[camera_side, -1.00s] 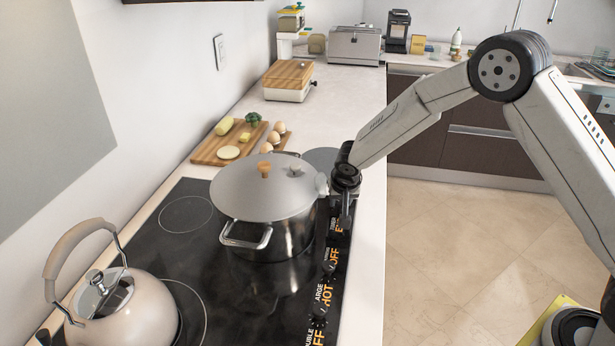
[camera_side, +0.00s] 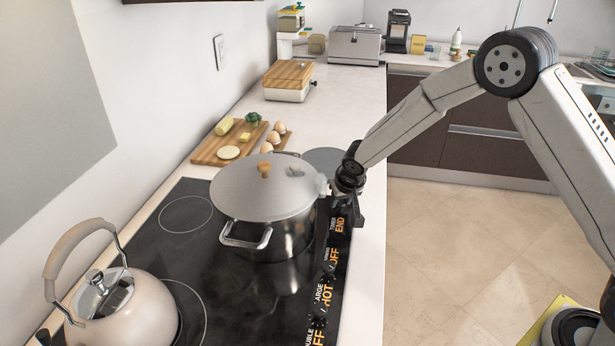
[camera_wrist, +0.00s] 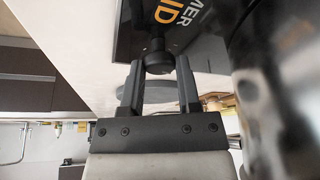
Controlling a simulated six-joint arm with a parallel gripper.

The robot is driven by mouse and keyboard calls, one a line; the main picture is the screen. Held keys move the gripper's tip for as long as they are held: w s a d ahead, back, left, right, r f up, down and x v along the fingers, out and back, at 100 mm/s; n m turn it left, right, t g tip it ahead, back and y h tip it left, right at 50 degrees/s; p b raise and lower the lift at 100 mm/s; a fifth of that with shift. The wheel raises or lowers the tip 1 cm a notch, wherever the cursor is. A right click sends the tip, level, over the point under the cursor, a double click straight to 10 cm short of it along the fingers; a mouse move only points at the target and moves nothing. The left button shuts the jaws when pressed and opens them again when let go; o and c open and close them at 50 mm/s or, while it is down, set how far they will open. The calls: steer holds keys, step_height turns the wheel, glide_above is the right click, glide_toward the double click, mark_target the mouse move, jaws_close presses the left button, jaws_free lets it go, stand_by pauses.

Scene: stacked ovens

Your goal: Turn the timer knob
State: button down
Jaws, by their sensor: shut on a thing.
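The timer knob (camera_wrist: 158,58) is a small dark round knob on the stove's front control strip. In the wrist view it sits between the two dark fingers of my gripper (camera_wrist: 158,70), which are shut on it. An orange word, apparently "END", shows beside it under the letters "MER". In the side view my gripper (camera_side: 351,208) is at the far end of the control strip, right of the pot, by an orange "END" label (camera_side: 341,226). There the knob is hidden by the gripper.
A large lidded steel pot (camera_side: 265,205) stands close to the left of my gripper. A cream kettle (camera_side: 120,310) stands at the front left of the black cooktop (camera_side: 195,250). A cutting board (camera_side: 208,150) with food lies behind.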

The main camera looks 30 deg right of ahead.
steer(key=shift+n+y, duration=0.7)
steer(key=shift+n, duration=1.1)
steer(key=shift+c, duration=1.6)
jaws_free()
steer(key=shift+r, duration=0.1)
steer(key=v, duration=0.7)
steer(key=shift+s+r, duration=0.25)
steer(key=shift+d, duration=0.1)
steer(key=s+d+r+g, duration=0.1)
steer(key=s+d, duration=0.1)
steer(key=s, duration=2.1)
steer(key=shift+r+g, duration=0.25)
steer(key=shift+g, duration=0.15)
